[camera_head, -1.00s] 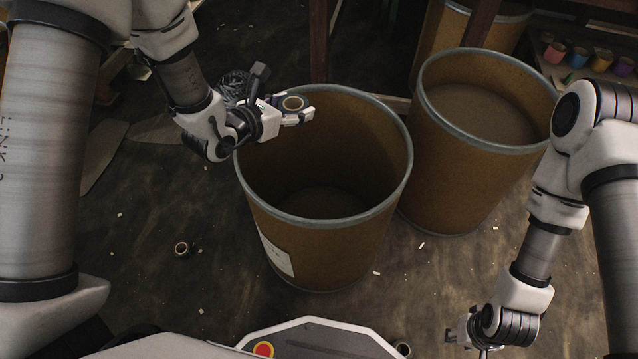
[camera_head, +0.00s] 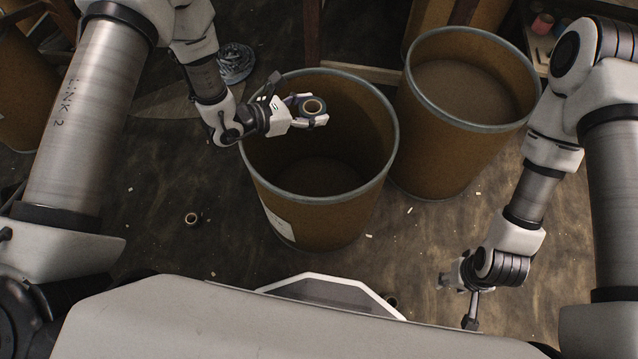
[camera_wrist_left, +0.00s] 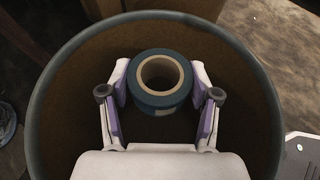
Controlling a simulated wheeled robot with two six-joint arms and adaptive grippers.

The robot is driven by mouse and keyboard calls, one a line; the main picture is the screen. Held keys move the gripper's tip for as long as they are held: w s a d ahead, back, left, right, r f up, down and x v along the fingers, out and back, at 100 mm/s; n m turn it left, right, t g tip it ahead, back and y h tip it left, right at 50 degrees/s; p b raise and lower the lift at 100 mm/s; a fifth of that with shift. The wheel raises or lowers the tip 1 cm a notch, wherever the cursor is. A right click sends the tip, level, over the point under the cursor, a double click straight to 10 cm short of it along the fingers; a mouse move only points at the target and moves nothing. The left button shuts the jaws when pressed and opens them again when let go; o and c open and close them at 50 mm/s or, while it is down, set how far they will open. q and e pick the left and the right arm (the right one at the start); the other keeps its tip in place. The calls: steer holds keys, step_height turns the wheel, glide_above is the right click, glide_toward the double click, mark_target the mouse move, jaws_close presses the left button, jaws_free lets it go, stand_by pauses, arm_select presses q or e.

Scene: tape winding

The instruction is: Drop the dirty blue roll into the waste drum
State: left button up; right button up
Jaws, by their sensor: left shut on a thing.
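The blue roll (camera_wrist_left: 160,102) is a dark blue-teal ring with a tan core, seen from above in the left wrist view. It also shows in the head view (camera_head: 312,107). My left gripper (camera_head: 308,112) is shut on it, one finger at each side, and holds it over the mouth of a brown drum with a grey rim (camera_head: 385,165). In the left wrist view the rim (camera_wrist_left: 42,100) surrounds the roll and fingers. The drum's visible floor looks empty. My right gripper (camera_head: 456,300) hangs low at the right, away from the roll; its jaw opening is unclear.
A second brown drum (camera_head: 455,165) stands close behind and to the right. A small dark roll (camera_head: 192,219) lies on the floor at left, another (camera_head: 391,300) near my base. Light scraps dot the floor.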

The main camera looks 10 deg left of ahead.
arm_select(q)
steer(key=shift+f, duration=0.2)
steer(key=o, duration=1.2)
steer(key=v, duration=1.2)
